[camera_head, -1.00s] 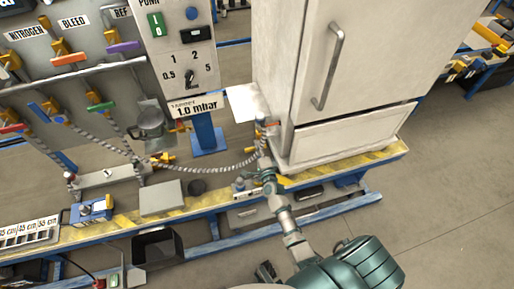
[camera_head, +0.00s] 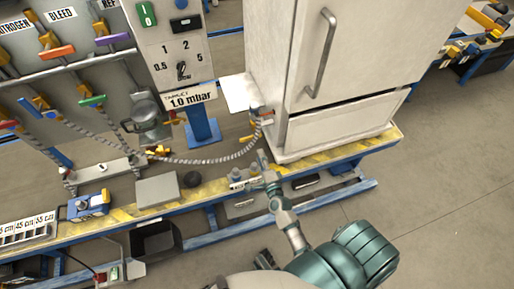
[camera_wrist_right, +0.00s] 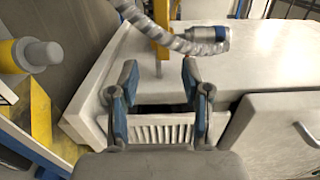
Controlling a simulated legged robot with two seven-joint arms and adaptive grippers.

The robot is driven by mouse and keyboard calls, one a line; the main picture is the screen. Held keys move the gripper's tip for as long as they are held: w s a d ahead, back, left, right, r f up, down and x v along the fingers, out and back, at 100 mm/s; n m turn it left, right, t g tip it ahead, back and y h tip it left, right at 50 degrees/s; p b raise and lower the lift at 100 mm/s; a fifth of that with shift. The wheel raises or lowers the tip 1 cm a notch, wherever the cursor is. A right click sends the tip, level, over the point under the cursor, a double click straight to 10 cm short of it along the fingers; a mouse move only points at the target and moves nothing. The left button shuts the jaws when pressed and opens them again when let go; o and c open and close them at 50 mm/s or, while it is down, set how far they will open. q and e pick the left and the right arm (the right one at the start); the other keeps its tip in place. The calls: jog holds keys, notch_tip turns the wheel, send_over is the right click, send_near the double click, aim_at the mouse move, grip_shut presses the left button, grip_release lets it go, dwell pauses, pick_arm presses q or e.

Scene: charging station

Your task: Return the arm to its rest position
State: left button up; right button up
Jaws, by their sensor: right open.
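My right arm reaches up from the bottom in the head view. Its right gripper (camera_head: 262,160) is small there, just in front of the bench edge, below the white cabinet's lower left corner. In the right wrist view the gripper (camera_wrist_right: 160,75) has its two blue-and-grey fingers spread, with nothing between them. A corrugated hose (camera_wrist_right: 175,35) with a blue-collared end crosses beyond the fingertips, apart from them. The hose (camera_head: 215,160) also shows in the head view, sagging from the left panel to the fitting beside the cabinet. My left gripper is not visible.
The white cabinet (camera_head: 345,125) stands on the yellow-striped bench (camera_head: 125,216). A control panel (camera_head: 178,50) and coloured valve levers are at left. A vent grille (camera_wrist_right: 155,133) lies below the fingers in the wrist view. Open floor (camera_head: 455,215) is at right.

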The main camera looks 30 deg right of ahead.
jog(key=shift+s+a, duration=0.1)
jog(key=shift+s, duration=0.55)
